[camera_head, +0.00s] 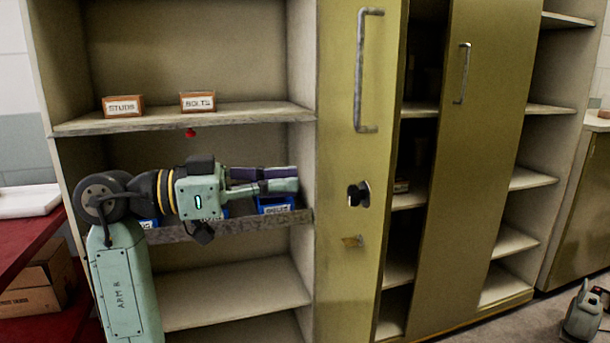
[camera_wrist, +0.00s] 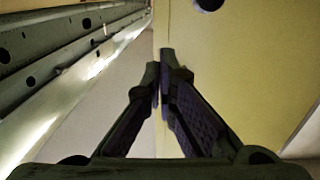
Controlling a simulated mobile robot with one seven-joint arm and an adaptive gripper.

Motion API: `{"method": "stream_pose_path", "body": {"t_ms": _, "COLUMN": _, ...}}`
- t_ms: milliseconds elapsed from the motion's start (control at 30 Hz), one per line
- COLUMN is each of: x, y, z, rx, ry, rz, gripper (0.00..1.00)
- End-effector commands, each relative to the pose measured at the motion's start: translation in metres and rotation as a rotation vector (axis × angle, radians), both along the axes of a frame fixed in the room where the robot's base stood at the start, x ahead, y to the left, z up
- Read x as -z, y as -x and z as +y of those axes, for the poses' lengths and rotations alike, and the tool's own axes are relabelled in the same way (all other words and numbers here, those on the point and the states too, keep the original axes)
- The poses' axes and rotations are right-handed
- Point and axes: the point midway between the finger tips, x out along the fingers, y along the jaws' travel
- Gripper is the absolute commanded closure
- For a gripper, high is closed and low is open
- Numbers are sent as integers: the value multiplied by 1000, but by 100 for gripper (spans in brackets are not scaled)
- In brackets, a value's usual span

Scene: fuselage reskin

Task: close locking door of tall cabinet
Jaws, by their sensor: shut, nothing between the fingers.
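The tall olive-yellow cabinet has two doors in the head view. My gripper (camera_head: 297,179) is shut and empty, pointing right inside that bay, near the door's left edge. In the wrist view the fingertips (camera_wrist: 161,68) are together before the edge of a yellow panel (camera_wrist: 235,80). I cannot tell whether they touch it.
Boxes labelled studs (camera_head: 123,106) and bolts (camera_head: 198,101) stand on the upper shelf. Blue bins (camera_head: 275,205) sit on the shelf below, close under my gripper. The second door (camera_head: 475,170) stands further right, with open shelves on both sides. A red bench (camera_head: 25,240) is at left.

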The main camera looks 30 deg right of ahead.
Motion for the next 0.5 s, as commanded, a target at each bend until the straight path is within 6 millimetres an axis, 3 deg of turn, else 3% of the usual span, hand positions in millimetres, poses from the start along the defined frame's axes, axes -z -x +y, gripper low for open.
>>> {"method": "stream_pose_path", "body": {"t_ms": 500, "x": -3, "y": 31, "z": -95, "rx": -2, "ry": 2, "rz": 1, "gripper": 100}}
